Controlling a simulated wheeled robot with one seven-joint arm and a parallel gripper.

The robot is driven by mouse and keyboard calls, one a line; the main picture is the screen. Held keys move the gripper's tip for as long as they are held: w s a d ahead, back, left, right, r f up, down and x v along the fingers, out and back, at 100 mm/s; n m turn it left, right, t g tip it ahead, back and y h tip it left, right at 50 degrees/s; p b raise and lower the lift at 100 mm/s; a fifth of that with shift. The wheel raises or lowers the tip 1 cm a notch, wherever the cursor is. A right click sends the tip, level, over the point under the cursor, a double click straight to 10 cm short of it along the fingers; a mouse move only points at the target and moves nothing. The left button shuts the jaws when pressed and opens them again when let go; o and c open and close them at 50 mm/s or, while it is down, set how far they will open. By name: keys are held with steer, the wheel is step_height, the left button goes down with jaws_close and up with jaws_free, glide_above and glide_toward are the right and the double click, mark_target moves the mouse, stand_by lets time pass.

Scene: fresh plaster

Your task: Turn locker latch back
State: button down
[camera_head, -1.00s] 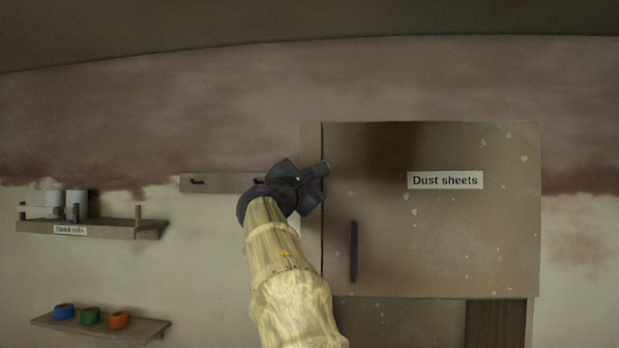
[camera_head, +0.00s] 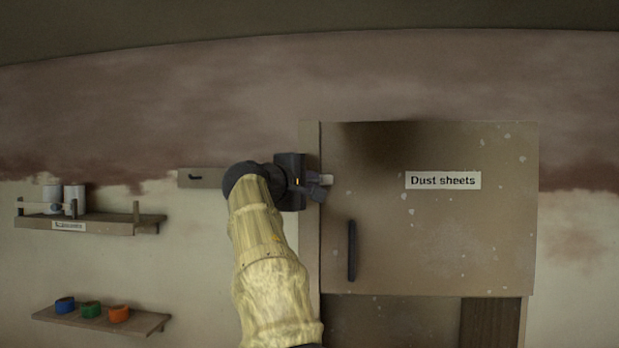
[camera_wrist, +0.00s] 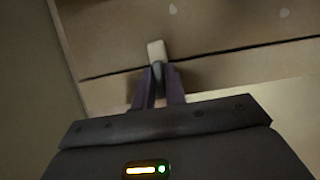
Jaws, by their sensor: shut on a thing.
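The locker latch (camera_head: 327,179) is a small pale tab at the left edge of the locker door (camera_head: 450,235). It lies about level across the seam between door and frame. My gripper (camera_head: 313,185) is shut on the latch from the left. In the wrist view the latch (camera_wrist: 156,50) shows as a pale, rounded end beyond my fingertips (camera_wrist: 159,78), across the dark door seam. The rest of the latch is hidden between the fingers. The door is closed and bears a "Dust sheets" label (camera_head: 443,180).
A dark vertical handle (camera_head: 352,250) is on the door, below and right of my gripper. A peg rail (camera_head: 200,178) is on the wall at left. Two small shelves hold white cylinders (camera_head: 72,199) and coloured rolls (camera_head: 91,309). The wall above is clear.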

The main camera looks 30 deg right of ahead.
steer(key=shift+f, duration=0.1)
stand_by(0.4)
steer(key=c, duration=1.4)
jaws_free()
steer(key=shift+c, duration=0.2)
steer(key=b+v, duration=0.6)
steer(key=v, duration=1.1)
steer(key=shift+a+b, duration=0.2)
steer(key=shift+b, duration=0.15)
